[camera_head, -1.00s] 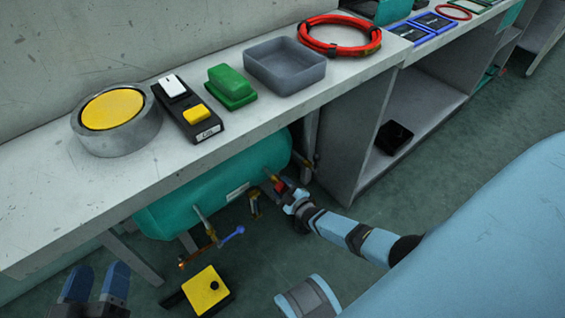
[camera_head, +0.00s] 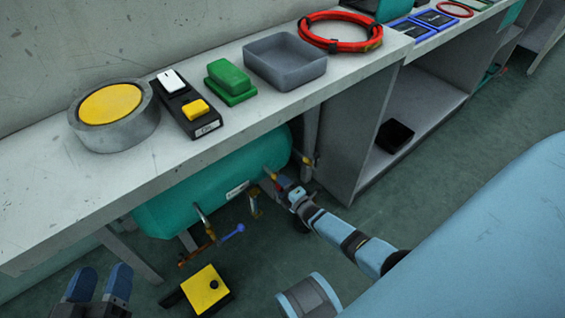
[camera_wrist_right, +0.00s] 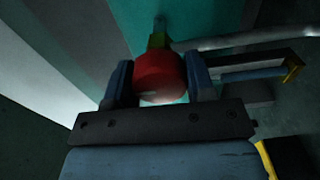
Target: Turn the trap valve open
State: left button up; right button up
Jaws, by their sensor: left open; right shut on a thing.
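A round red knob (camera_wrist_right: 160,77) sits between the two fingers of my right gripper (camera_wrist_right: 161,82) in the right wrist view. It is on a small brass-green fitting (camera_wrist_right: 158,38) in front of the teal tank. In the head view my right gripper (camera_head: 284,185) is at the tank's right end, mostly hiding the knob. The teal tank (camera_head: 215,187) lies under the bench. No label shows which valve is the trap valve. My left gripper (camera_head: 99,286) is open and empty at lower left.
The bench (camera_head: 60,215) overhangs the tank. It carries a yellow-topped ring, a switch box, a green block, a grey tray (camera_head: 285,78) and a red hose coil. A yellow box (camera_head: 207,290) stands on the floor below. A grey cabinet (camera_head: 345,140) stands right of the tank.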

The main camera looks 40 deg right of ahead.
jog(key=shift+n, duration=0.3)
jog(key=o, duration=0.9)
jog(key=shift+w, duration=0.1)
